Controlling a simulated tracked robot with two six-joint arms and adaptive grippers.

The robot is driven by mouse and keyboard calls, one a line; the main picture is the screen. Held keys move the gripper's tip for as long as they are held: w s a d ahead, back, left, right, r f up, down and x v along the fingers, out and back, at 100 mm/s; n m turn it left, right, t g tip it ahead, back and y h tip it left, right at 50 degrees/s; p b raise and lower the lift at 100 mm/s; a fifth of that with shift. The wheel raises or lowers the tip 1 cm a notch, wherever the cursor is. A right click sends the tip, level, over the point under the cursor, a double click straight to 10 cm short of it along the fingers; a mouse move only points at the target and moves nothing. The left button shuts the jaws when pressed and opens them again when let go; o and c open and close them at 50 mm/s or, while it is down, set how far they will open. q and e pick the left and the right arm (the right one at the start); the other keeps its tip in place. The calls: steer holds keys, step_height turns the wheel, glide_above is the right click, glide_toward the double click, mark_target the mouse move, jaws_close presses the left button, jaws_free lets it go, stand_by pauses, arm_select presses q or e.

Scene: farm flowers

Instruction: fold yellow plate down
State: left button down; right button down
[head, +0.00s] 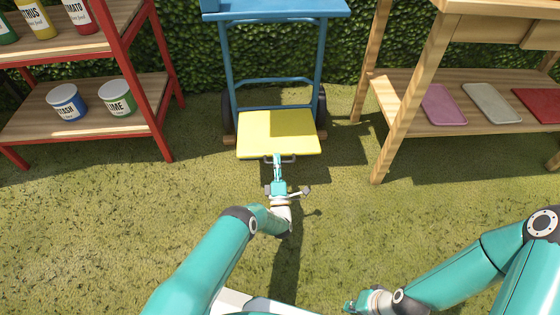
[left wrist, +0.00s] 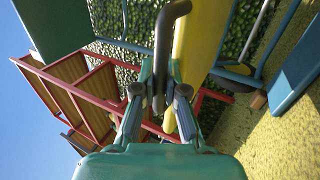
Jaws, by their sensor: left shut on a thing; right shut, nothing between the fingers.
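The yellow plate (head: 278,132) sits at the foot of a blue hand trolley (head: 274,82) in the head view, roughly flat, its front edge towards me. A dark bar handle (head: 289,159) is at its front edge. My left gripper (head: 278,161) is shut on the handle. In the left wrist view the handle (left wrist: 164,45) rises between the fingers (left wrist: 158,98), beside the yellow plate (left wrist: 196,45). My right gripper (head: 351,306) is shut and empty, low over the grass at the bottom of the head view.
A red-framed shelf (head: 130,70) with cans stands at the left. A wooden shelf (head: 400,115) with coloured boards stands at the right. A hedge (head: 190,45) closes off the back. The grass (head: 90,220) between the shelves and me is clear.

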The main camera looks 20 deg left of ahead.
arm_select(q)
steer(key=shift+s+d, duration=0.1)
steer(key=shift+d, duration=0.25)
steer(key=c, duration=1.5)
jaws_free()
steer(key=shift+a, duration=0.15)
steer(key=shift+r, duration=0.1)
steer(key=shift+v, duration=3.9)
